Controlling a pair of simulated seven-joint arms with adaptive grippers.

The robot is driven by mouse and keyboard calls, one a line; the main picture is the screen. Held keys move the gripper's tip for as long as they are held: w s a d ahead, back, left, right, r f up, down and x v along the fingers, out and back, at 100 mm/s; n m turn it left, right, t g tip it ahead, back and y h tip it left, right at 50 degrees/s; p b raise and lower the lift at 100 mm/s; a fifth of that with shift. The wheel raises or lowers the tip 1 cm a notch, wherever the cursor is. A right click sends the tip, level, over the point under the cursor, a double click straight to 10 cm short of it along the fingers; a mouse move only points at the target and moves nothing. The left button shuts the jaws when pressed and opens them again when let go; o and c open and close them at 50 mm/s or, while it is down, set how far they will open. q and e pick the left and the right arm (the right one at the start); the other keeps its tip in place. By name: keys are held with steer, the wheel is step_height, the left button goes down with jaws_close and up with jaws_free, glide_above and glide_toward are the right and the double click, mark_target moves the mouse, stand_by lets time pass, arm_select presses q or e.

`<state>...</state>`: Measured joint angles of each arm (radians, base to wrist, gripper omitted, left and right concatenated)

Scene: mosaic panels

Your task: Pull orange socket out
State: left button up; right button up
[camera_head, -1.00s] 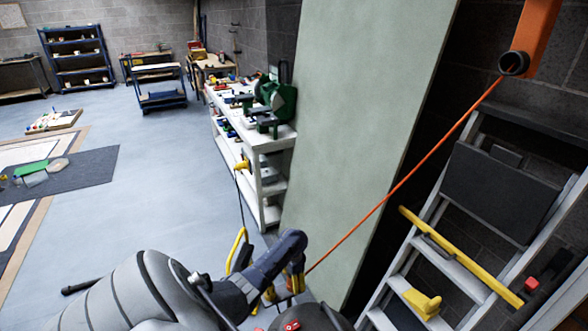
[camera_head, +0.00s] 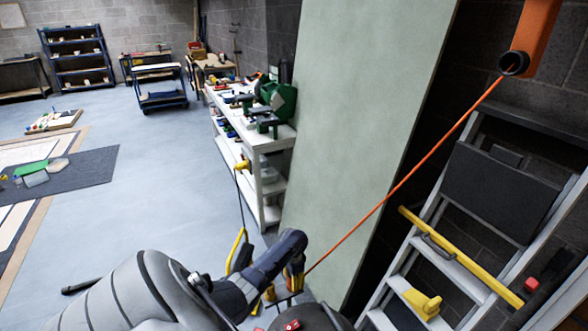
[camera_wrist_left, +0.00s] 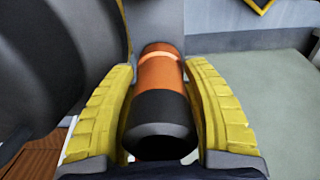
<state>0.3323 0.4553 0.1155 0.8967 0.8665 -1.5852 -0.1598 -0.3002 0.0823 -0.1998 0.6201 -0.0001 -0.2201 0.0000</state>
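The orange socket (camera_wrist_left: 158,76) is a cylinder with an orange body and a black end, seen close up in the left wrist view. It lies between the yellow fingers of my left gripper (camera_wrist_left: 160,95), which are closed around its sides. In the head view my left gripper (camera_head: 289,286) is low in the middle, partly hidden by my arm. A taut orange cord (camera_head: 405,180) runs from it up to a dark round outlet (camera_head: 514,63) on an orange bracket (camera_head: 538,35). My right gripper is not in view.
A pale green panel (camera_head: 355,110) stands upright behind the cord. A ladder (camera_head: 455,265) with yellow parts leans at the right. A white shelf cart (camera_head: 255,135) with tools stands left of the panel. The floor (camera_head: 165,185) further left is mostly clear.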

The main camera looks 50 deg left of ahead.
arm_select(q)
jaws_close()
steer(key=shift+r, duration=0.1)
steer(key=shift+r, duration=2.85)
steer(key=shift+r, duration=0.2)
steer(key=shift+r, duration=2.55)
